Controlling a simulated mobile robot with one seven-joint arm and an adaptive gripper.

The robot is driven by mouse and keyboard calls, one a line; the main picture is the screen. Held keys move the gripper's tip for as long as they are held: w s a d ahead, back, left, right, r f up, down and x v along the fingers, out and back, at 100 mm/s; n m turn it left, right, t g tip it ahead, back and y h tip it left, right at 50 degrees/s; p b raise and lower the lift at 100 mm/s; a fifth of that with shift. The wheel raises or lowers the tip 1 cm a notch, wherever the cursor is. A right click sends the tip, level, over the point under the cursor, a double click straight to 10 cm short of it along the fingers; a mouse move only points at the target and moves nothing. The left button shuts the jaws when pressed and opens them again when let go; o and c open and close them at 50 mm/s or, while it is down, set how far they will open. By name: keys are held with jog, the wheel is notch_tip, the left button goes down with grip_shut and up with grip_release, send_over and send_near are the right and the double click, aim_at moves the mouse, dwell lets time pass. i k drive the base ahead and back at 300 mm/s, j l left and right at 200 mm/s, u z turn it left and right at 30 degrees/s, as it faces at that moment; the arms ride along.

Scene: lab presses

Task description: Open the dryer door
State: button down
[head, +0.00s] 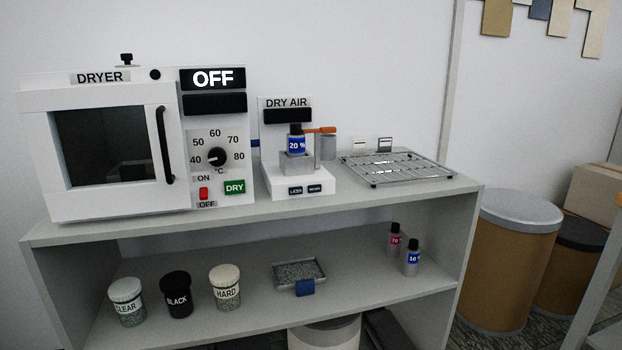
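The white dryer (115,205) stands on the left of the upper shelf, with a DRYER label on top and a lit OFF display (213,79). Its door (125,95) has a dark window (104,147) and looks shut. A black vertical handle (165,145) runs along the door's right edge. Right of the door are a temperature dial (217,157), a red ON/OFF switch (204,193) and a green DRY button (235,187). My gripper is not in view.
The dry air unit (313,182) stands right of the dryer, then a wire rack (395,168). The lower shelf (350,285) holds labelled jars (176,296), a tray of pellets (299,271) and two small bottles (412,260). Drums (510,265) stand at right. The space before the door looks clear.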

aim_at(170, 189)
jog(key=i+l+u, duration=0.1)
jog(key=i+l, duration=0.5)
jog(key=i, duration=0.15)
